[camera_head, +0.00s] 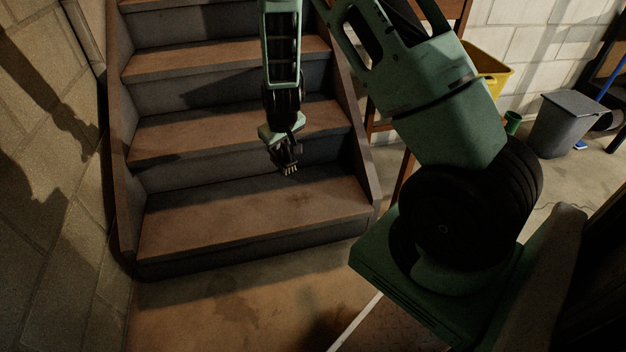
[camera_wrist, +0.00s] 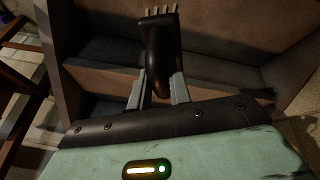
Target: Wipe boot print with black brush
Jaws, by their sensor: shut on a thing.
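My gripper (camera_head: 284,155) is shut on the black brush and holds it in front of the stairs, over the lower steps. In the wrist view, the two grey fingers of my gripper (camera_wrist: 158,92) clasp the dark handle of the black brush (camera_wrist: 160,45). Its pale bristle tufts point away from the gripper. The black brush (camera_head: 289,169) is small and partly hidden by the gripper in the head view. Dark marks (camera_head: 236,309) lie on the floor below the bottom step. I cannot tell whether they are the boot print.
The wooden stairs (camera_head: 250,212) have brown treads and dark risers, with side boards. A block wall (camera_head: 40,190) stands close on the left. A yellow bucket (camera_head: 493,80), a grey bin (camera_head: 562,125) and a green cup (camera_head: 513,122) are at the right. The floor before the stairs is clear.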

